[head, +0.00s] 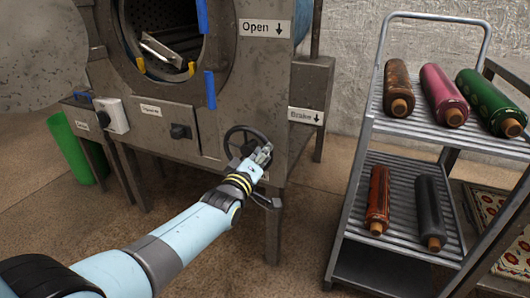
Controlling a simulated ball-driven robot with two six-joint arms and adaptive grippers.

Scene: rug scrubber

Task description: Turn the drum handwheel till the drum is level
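The scrubber's drum (178,40) shows through the round opening at the upper left, with metal slats inside that look tilted. The dark drum handwheel (228,143) is on the front panel, below and right of the opening. My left gripper (264,153) is at the right side of the handwheel and overlaps part of it in the head view. Its fingers are small and partly blend with the wheel, so I cannot tell whether they grip the rim. My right gripper is not in view.
A plate labelled "Open" (264,28) and one labelled "Brake" (305,116) have down arrows. A green cylinder (75,148) stands at left. Floor between machine and rack is clear.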

